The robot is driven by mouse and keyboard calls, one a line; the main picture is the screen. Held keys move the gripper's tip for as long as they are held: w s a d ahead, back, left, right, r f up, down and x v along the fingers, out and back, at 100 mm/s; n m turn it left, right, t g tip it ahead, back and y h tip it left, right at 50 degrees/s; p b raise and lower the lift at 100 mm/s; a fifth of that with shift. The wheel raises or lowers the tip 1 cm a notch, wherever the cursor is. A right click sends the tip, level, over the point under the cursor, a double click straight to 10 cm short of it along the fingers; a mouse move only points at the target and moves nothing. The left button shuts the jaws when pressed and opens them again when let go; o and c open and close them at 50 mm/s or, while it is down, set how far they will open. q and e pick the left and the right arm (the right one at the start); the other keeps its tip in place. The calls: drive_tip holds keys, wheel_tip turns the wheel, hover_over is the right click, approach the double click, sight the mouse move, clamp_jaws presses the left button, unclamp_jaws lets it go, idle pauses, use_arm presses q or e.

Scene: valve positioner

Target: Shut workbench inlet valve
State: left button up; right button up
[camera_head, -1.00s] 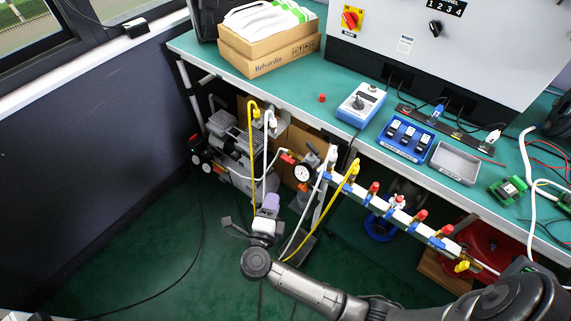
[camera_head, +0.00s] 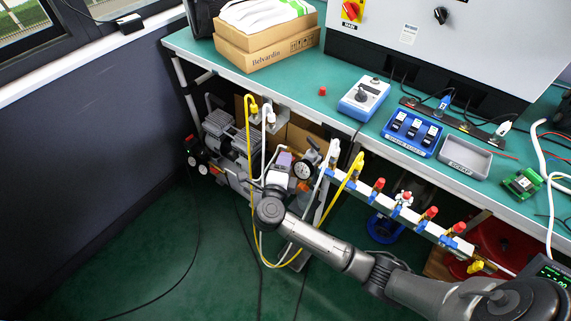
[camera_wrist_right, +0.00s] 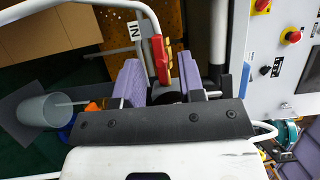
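The inlet valve's red lever handle (camera_wrist_right: 158,62), with yellow beside it, shows in the right wrist view next to a white tag reading "IN" (camera_wrist_right: 128,36). My right gripper (camera_wrist_right: 161,80) is open, its two purple pads on either side of the handle's lower end. I cannot tell whether either pad touches the handle. In the head view my right gripper (camera_head: 283,162) is at the pipework left of the round gauge (camera_head: 302,170) and hides the valve there. My left gripper is not in view.
A manifold (camera_head: 395,205) with several red-capped valves runs along the workbench (camera_head: 250,82) front. Yellow and white hoses (camera_head: 252,130) hang close to my right gripper. A compressor (camera_head: 225,140) stands behind it.

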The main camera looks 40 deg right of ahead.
drive_tip(key=shift+w+d, duration=0.25)
drive_tip(key=shift+d, duration=0.1)
drive_tip(key=shift+c, duration=0.3)
clamp_jaws()
